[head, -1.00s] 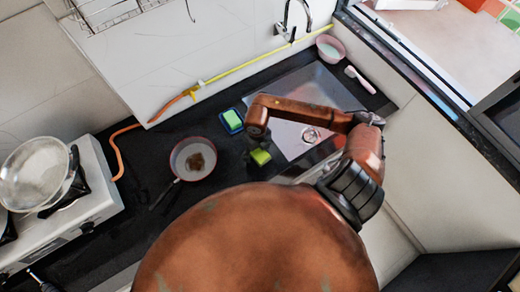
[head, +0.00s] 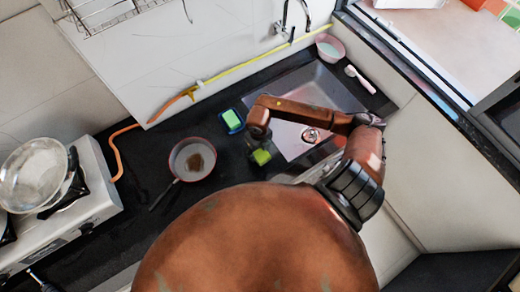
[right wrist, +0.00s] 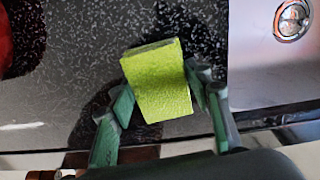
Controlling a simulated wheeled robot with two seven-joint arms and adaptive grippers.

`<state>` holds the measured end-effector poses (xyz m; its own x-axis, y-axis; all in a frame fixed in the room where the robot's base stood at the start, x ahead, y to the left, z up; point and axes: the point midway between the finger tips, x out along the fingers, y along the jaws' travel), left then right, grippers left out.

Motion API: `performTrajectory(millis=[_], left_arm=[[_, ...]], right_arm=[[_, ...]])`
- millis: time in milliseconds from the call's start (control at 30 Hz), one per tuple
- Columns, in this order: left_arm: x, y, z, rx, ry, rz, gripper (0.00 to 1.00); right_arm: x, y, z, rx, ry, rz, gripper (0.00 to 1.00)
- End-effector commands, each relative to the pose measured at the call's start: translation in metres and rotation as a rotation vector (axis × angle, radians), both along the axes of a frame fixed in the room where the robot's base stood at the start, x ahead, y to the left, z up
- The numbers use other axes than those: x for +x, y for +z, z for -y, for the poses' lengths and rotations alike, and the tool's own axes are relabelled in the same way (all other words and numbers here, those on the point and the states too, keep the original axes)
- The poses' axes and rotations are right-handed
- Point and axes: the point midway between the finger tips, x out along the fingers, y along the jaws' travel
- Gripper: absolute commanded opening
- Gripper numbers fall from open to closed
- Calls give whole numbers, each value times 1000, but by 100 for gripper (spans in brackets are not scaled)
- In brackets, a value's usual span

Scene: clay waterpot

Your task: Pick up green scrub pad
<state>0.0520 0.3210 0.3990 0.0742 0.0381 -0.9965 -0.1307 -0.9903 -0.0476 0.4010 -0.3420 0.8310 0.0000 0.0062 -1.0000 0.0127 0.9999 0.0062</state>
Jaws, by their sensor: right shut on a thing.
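The green scrub pad (head: 261,157) is on the black counter just left of the sink, beneath my right gripper. In the right wrist view the pad (right wrist: 158,82) is a bright yellow-green block between the two fingers of my right gripper (right wrist: 160,97). The gripper is shut on the pad, with a finger at each side. I cannot tell whether the pad is clear of the counter. In the head view my right gripper (head: 257,142) partly hides behind its own wrist. My left gripper is not in view.
A second green sponge in a blue holder (head: 231,121) stands left of the gripper. A pan (head: 193,159) is farther left. The steel sink (head: 300,85) lies to the right, with a pink bowl (head: 330,47) and white brush (head: 360,79) beyond it. A stove (head: 80,195) is at far left.

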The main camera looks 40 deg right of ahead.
Motion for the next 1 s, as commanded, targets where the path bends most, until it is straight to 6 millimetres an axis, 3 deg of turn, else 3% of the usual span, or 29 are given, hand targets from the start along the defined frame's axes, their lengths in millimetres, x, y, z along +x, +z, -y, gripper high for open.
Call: performTrajectory(millis=[267,500,800,1000], left_arm=[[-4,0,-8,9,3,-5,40],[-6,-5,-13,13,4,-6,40],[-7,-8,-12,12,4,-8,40],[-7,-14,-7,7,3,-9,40]], right_arm=[[1,5,-1,-2,0,3,27],[2,31,2,-1,3,4,27],[-52,94,-7,-1,6,2,27],[-97,112,-19,-1,5,2,27]])
